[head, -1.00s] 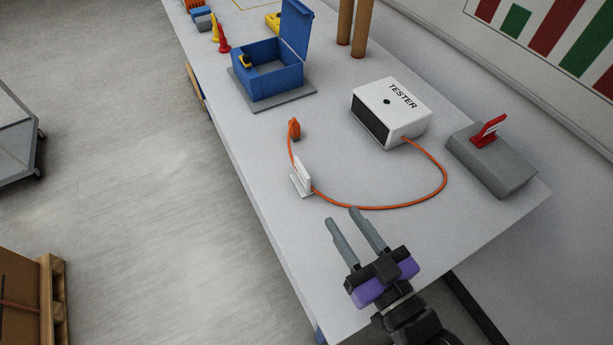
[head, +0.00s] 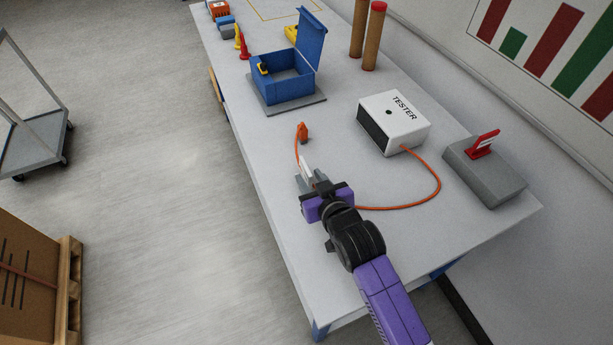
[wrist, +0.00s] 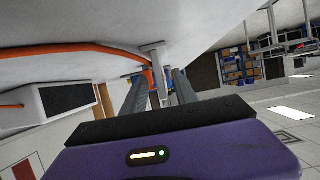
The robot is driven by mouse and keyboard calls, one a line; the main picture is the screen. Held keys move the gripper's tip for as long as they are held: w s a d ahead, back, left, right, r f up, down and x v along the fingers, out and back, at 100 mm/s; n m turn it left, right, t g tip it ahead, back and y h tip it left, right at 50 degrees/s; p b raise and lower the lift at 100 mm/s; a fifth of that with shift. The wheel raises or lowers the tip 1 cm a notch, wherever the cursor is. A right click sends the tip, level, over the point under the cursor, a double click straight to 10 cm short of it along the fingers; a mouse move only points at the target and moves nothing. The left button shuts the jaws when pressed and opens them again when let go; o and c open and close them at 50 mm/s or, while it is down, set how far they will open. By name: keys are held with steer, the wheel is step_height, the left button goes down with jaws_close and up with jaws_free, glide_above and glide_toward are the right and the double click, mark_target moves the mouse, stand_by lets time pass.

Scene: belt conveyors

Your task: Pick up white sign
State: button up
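The white sign (head: 307,167) stands upright on the table near its left edge, by the orange cable. Its lower part is hidden by my gripper in the head view. My gripper (head: 308,181) is low over the table, right at the sign, with its fingers pointing towards it. In the wrist view my gripper (wrist: 157,76) has its two fingers apart, and the pale sign (wrist: 153,52) shows between and just beyond the tips. I see no contact between the fingers and the sign.
An orange cable (head: 425,195) loops from the white tester box (head: 396,122) to an orange plug (head: 303,132) beyond the sign. A blue open box (head: 283,78) stands farther back.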

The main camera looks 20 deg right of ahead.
mark_target(302, 169)
steer(key=shift+p+x, duration=0.55)
steer(key=shift+x, duration=2.65)
jaws_close()
